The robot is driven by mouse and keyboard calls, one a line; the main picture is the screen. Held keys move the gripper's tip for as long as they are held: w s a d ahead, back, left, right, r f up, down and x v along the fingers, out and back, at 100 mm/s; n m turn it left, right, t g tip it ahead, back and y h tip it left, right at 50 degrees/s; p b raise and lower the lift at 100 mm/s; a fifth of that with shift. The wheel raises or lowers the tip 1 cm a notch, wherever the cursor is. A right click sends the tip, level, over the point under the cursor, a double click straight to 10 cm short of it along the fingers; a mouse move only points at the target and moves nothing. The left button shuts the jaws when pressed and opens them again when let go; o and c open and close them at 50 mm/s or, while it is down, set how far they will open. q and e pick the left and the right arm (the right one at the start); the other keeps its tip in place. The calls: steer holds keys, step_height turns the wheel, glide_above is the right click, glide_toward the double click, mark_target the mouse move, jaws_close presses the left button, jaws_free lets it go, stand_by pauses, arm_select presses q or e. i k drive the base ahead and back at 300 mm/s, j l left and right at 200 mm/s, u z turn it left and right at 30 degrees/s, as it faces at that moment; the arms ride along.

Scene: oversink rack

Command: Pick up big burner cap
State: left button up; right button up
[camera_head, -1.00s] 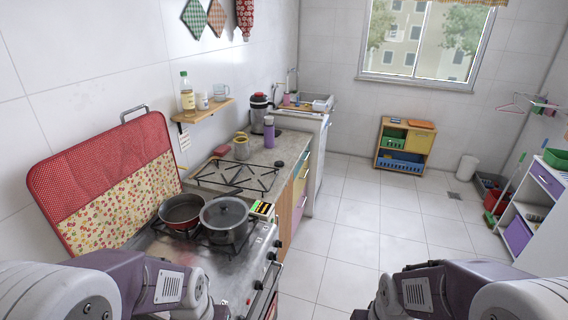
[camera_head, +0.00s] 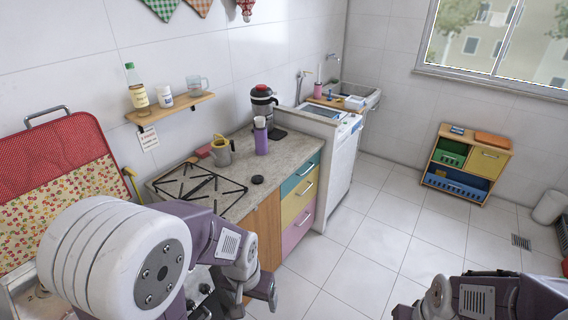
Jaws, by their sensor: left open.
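A small round black disc, which looks like the burner cap (camera_head: 257,180), lies flat on the stone counter (camera_head: 290,150), right of the black cooktop grate (camera_head: 198,188). My left gripper (camera_head: 262,292) is open and low in front of the wooden cabinet front, below the counter edge and apart from the disc.
A yellow-grey watering can (camera_head: 221,152), a purple bottle (camera_head: 261,136) and a coffee maker (camera_head: 264,108) stand behind the disc. A wall shelf (camera_head: 172,109) with bottles hangs above the counter.

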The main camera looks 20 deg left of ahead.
mark_target(257, 179)
steer(key=i+u, duration=0.1)
steer(key=i, duration=1.3)
steer(key=i+j, duration=0.3)
steer(key=j, duration=0.25)
